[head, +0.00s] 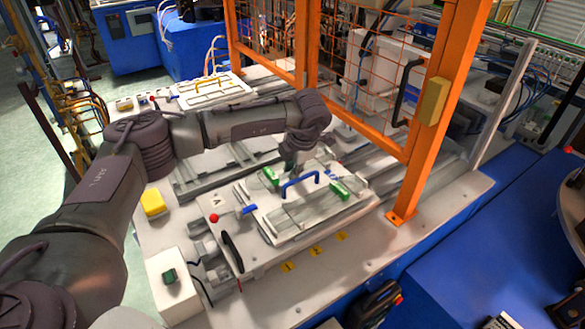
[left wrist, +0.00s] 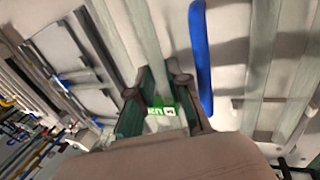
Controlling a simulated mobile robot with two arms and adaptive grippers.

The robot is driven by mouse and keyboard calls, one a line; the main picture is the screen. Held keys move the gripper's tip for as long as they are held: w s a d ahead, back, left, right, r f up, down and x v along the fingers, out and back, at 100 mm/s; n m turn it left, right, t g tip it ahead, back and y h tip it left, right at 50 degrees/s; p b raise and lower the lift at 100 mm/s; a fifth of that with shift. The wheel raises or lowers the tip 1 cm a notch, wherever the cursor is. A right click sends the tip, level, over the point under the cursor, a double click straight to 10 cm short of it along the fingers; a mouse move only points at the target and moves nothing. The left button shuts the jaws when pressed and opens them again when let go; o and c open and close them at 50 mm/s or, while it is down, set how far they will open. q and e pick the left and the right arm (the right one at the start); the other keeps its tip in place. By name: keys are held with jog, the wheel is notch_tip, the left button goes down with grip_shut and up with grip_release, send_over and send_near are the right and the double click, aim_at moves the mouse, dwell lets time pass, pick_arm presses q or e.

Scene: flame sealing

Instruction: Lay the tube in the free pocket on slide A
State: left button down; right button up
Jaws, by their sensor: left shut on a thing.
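My left gripper (head: 291,167) is just above the far edge of slide A (head: 246,257), pointing down. In the left wrist view its fingers (left wrist: 163,98) are shut on a pale translucent tube (left wrist: 144,38) with a green, white-lettered patch (left wrist: 165,111) between them. Slide A is a light plate with an "A" mark, a red knob (head: 213,218) and a blue handle (head: 300,184), which also shows in the left wrist view (left wrist: 201,55) beside the tube. Green pieces (head: 341,190) sit on both sides of the handle. I cannot tell which pocket is free or whether the tube touches the slide. My right gripper is out of view.
An orange guard frame (head: 420,150) with mesh stands behind and right of the slide. A yellow block (head: 153,203) and a white box with a green button (head: 170,276) are at left. Another light plate (head: 213,92) lies farther back.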

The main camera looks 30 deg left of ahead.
pick_arm(q)
jog(key=shift+f+b, duration=0.2)
jog(key=shift+b, duration=0.15)
dwell(0.5)
jog(key=c, duration=1)
grip_release()
jog(key=shift+c, duration=0.2)
jog(key=shift+f, duration=0.1)
jog(key=v, duration=1.2)
jog(key=shift+a, duration=0.15)
